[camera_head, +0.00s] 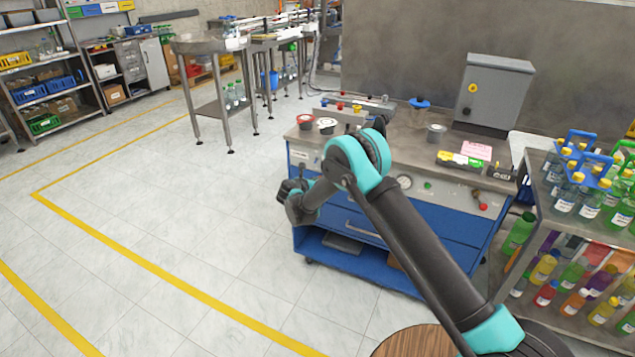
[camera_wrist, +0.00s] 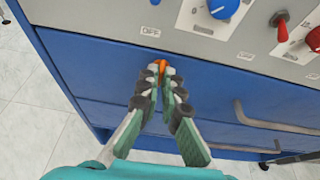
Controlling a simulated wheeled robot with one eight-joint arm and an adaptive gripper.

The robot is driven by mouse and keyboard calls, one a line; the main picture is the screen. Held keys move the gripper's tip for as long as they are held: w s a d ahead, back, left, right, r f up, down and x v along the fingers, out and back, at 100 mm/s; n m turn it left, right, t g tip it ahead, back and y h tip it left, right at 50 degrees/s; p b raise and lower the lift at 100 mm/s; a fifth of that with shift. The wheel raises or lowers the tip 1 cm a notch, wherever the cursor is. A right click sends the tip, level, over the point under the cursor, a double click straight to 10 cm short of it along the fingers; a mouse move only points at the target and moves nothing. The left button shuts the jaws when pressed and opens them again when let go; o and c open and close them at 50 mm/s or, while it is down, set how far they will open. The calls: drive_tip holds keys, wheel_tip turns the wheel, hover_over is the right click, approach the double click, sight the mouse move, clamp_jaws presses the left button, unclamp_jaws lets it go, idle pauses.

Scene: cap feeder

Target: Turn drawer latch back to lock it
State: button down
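The drawer latch (camera_wrist: 162,64) is a small orange knob at the top of the blue drawer front (camera_wrist: 100,62), just below the grey panel. In the wrist view my gripper (camera_wrist: 162,74) reaches to it, with its two fingertips close together on either side of the knob. The gripper looks shut on the latch; the fingertips hide part of it, so its exact angle is hard to tell. In the head view my gripper (camera_head: 291,190) is at the left front of the blue cabinet (camera_head: 375,262), and the latch is hidden behind my arm.
The grey panel above the drawer has a blue knob (camera_wrist: 222,6) and a red switch (camera_wrist: 280,20). A drawer handle (camera_wrist: 270,122) is to the right. A bottle shelf (camera_head: 535,190) stands right of the cabinet. The floor to the left is clear.

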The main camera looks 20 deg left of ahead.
idle(0.4)
drive_tip(key=c, duration=1.7)
unclamp_jaws()
drive_tip(key=v, duration=1.2)
drive_tip(key=shift+r, duration=0.1)
